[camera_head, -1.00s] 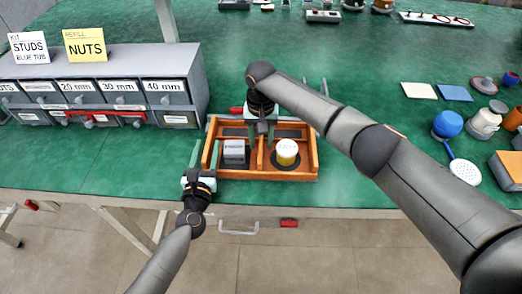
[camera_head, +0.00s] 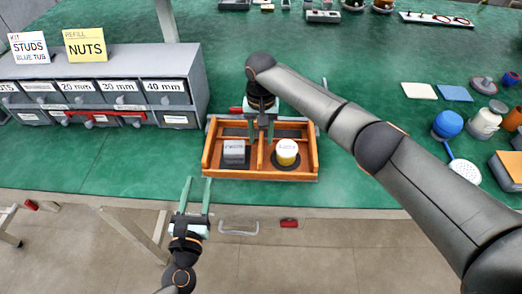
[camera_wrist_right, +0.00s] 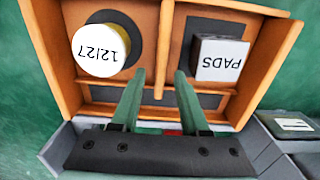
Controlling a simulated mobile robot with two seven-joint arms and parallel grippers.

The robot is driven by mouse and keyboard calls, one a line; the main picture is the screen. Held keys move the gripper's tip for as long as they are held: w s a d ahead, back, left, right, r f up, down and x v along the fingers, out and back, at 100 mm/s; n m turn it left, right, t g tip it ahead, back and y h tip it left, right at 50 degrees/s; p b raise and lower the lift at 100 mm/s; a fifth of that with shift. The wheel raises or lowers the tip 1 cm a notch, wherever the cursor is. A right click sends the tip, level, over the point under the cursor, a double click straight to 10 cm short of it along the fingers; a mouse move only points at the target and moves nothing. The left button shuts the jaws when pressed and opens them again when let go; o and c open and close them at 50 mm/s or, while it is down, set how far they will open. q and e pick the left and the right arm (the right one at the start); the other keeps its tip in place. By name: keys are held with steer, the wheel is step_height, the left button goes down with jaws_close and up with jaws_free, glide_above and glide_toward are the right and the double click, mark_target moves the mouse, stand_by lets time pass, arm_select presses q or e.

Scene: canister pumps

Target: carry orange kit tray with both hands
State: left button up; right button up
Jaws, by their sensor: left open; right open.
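The orange kit tray (camera_head: 240,173) sits on the green bench near its front edge. Its left compartment holds a grey-white box (camera_head: 234,150) labelled PADS in the right wrist view (camera_wrist_right: 219,60). Its right compartment holds a yellow canister with a white lid (camera_head: 287,150), marked 12/27 in the right wrist view (camera_wrist_right: 100,50). My left gripper (camera_head: 197,181) is open and empty, in front of the tray's left corner. My right gripper (camera_head: 263,132) is open over the tray's back middle. In the right wrist view its fingers (camera_wrist_right: 160,76) flank the central divider; I cannot tell contact.
A grey drawer cabinet (camera_head: 95,75) stands left of the tray, with signs on top. Pads (camera_head: 419,90), a blue ball-shaped part (camera_head: 447,124) and a white perforated scoop (camera_head: 465,170) lie at the right.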

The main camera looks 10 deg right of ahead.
mark_target(261, 139)
step_height(261, 139, up, 10)
stand_by(0.3)
stand_by(0.4)
